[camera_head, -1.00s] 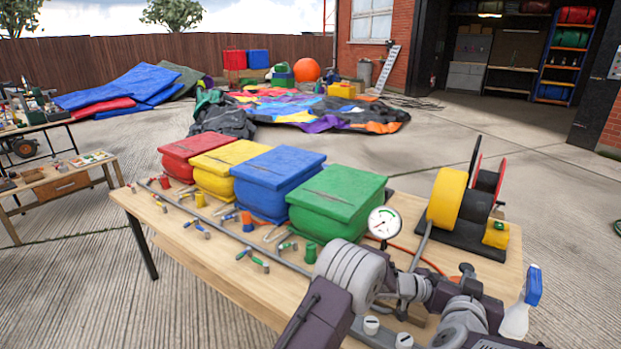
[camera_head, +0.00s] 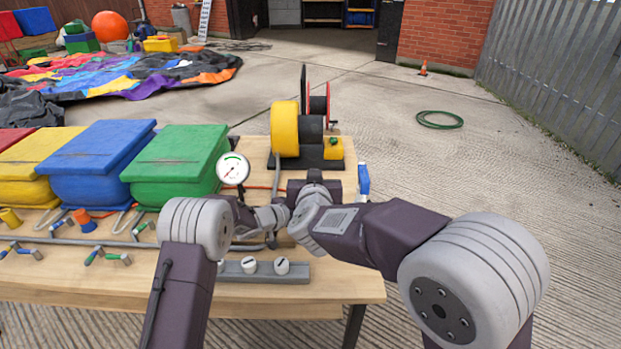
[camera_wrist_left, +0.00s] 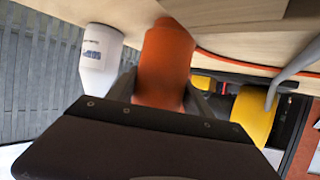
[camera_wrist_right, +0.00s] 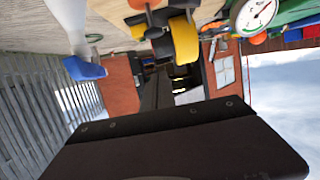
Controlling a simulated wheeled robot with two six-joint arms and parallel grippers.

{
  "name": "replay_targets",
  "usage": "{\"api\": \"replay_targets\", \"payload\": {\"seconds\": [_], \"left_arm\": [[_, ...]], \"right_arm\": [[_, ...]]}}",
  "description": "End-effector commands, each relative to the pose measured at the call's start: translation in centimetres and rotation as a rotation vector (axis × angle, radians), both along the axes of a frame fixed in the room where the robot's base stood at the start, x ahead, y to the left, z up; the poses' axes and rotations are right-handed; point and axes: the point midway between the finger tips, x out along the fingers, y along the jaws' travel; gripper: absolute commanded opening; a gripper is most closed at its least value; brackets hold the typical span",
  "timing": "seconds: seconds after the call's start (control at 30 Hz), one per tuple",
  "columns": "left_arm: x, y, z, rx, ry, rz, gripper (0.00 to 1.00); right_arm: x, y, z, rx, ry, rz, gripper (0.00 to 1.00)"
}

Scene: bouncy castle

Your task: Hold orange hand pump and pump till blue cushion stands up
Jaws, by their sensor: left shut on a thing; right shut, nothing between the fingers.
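My left gripper (camera_wrist_left: 160,88) is shut on the orange hand pump (camera_wrist_left: 168,52), an upright-looking orange cylinder against the wooden table in the left wrist view. In the head view my arms hide the pump. The blue cushion (camera_head: 100,165) looks like a boxy blue block on the table, between a yellow and a green one. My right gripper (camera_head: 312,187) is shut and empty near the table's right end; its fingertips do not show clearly. A round white gauge (camera_head: 233,168) stands by the green block; it also shows in the right wrist view (camera_wrist_right: 254,15).
A yellow and black reel-like blower (camera_head: 290,130) stands behind my arms. A spray bottle (camera_head: 363,182) with a blue head stands at the table's right edge. A grey strip with white knobs (camera_head: 250,266) lies in front. Small coloured fittings lie at left.

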Motion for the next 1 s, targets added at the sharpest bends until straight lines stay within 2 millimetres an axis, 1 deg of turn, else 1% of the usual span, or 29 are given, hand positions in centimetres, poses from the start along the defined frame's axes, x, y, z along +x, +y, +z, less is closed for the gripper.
{"api": "replay_targets", "payload": {"seconds": [0.03, 0.1, 0.33, 0.43, 0.6, 1.0], "left_arm": [[0.0, 0.0, 0.1, 0.000, -0.001, 0.000, 0.00], [0.0, 0.0, 0.1, -0.001, -0.001, 0.000, 0.00], [0.0, 0.0, 0.1, 0.000, -0.001, 0.000, 0.00], [0.0, 0.0, 0.1, -0.001, -0.001, 0.000, 0.00], [0.0, 0.0, 0.1, -0.001, -0.001, 0.000, 0.00], [0.0, 0.0, 0.0, -0.001, -0.001, 0.000, 0.00]], "right_arm": [[1.1, 0.0, -0.4, -0.002, 0.002, -0.003, 0.00], [2.6, -0.1, -0.9, -0.001, 0.001, -0.003, 0.00], [7.3, -0.1, -2.3, 0.000, 0.001, -0.002, 0.00], [6.9, 0.0, -4.2, -0.004, 0.004, 0.001, 0.00], [6.8, 0.1, -5.8, -0.001, 0.002, 0.000, 0.00], [6.7, 0.1, -6.2, 0.000, 0.001, 0.001, 0.00]]}}
